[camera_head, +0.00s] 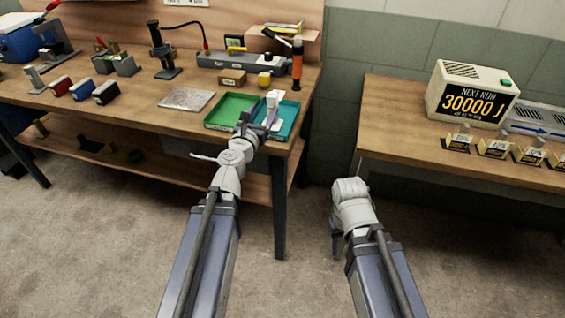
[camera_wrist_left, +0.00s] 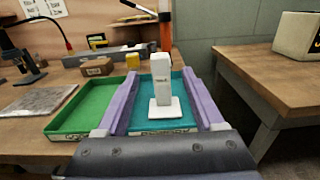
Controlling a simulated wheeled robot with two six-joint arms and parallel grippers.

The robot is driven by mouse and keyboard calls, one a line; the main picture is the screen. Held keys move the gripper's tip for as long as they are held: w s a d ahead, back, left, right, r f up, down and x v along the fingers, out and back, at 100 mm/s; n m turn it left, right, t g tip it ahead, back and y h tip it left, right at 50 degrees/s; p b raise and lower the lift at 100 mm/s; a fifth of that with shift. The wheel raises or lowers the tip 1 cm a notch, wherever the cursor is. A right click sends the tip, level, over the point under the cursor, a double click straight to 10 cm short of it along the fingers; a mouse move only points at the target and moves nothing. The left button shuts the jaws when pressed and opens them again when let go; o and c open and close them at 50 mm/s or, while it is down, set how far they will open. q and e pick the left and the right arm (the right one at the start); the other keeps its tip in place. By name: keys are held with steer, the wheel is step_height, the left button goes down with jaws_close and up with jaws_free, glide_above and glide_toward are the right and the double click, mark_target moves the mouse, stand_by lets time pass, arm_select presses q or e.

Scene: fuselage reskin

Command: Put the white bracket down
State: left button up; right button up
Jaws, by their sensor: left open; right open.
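The white bracket (camera_wrist_left: 162,85) stands upright on its flat foot in the teal tray in the left wrist view, between the spread fingers of my left gripper (camera_wrist_left: 160,112). The fingers are apart from it on both sides. In the head view the bracket (camera_head: 272,104) shows at the teal tray (camera_head: 291,106), just beyond my left gripper (camera_head: 258,124), which is open. The green tray (camera_head: 229,108) sits beside the teal one on its left and looks empty. My right gripper (camera_head: 338,240) hangs low over the floor between the benches; its fingers are mostly hidden behind the wrist.
A grey metal plate (camera_head: 187,99) lies left of the trays. A yellow block (camera_head: 264,80) and an orange-black tool (camera_head: 297,66) stand behind them. A right bench (camera_head: 395,120) carries a display box (camera_head: 472,92) and several small stands. A gap separates the benches.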

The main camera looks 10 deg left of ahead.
arm_select(q)
steer(key=s+d+f+m+g+h, duration=0.4)
steer(key=d+f+m+g, duration=0.15)
steer(key=d+m, duration=0.55)
steer(key=s+d+f+m+g+h, duration=0.35)
steer(key=d+f+m, duration=0.25)
steer(key=d+m, duration=0.5)
steer(key=s+f+m+g+y, duration=0.5)
steer(key=s+f+m+g, duration=0.3)
steer(key=s+m, duration=0.4)
steer(key=s+a+f+m+g+y, duration=0.1)
steer(key=s+a+f+m+y, duration=0.1)
steer(key=s+a+m+y, duration=0.3)
steer(key=shift+a+f, duration=0.2)
steer(key=shift+a, duration=0.1)
steer(key=shift+c, duration=0.3)
